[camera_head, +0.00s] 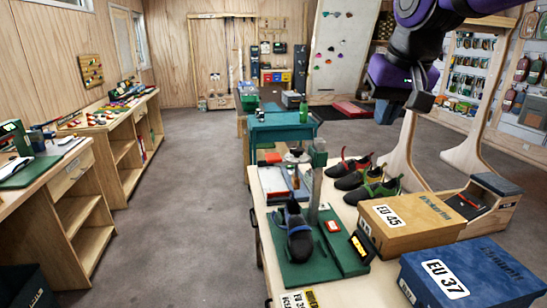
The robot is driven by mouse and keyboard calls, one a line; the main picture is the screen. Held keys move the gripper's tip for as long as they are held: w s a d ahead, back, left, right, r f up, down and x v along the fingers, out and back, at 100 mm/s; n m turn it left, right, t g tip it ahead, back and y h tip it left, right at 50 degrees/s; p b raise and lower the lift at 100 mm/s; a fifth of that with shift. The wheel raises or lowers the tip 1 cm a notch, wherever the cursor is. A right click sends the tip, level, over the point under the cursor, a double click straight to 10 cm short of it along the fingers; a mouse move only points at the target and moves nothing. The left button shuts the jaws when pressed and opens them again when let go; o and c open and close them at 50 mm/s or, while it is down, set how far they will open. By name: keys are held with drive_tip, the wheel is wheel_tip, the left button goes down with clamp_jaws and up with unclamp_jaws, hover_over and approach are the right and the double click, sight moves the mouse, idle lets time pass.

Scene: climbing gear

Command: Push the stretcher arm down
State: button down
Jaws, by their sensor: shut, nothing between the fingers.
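A shoe stretcher stands on a green base (335,248) near the front of the wooden table. A grey post with a green top (318,152) rises from it. A dark blue climbing shoe (299,238) sits on the base, left of the post. The stretcher arm cannot be told apart clearly from the post and the things behind it. My gripper (421,102) hangs at the upper right, above and to the right of the stretcher. It is shut and empty, well apart from the stretcher and the shoe.
Several climbing shoes (372,180) lie right of the post. A tan EU 45 box (418,222) and a blue EU 37 box (470,275) stand at the table's right front. A wooden frame (408,150) rises behind them. Open floor (190,235) lies left of the table.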

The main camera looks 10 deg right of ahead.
drive_tip(key=w+a+m, duration=0.1)
drive_tip(key=w+a, duration=0.2)
drive_tip(key=w, duration=0.8)
drive_tip(key=m+g, duration=0.3)
drive_tip(key=m, duration=0.1)
approach(273, 156)
drive_tip(key=shift+a+h, duration=0.35)
drive_tip(key=shift+h, duration=0.05)
drive_tip(key=shift+f, duration=0.1)
drive_tip(key=shift+w+d+f, duration=0.1)
drive_tip(key=shift+f, duration=1.6)
drive_tip(key=shift+w+d+f, duration=0.1)
drive_tip(key=shift+w+f, duration=0.05)
drive_tip(key=shift+f, duration=1.6)
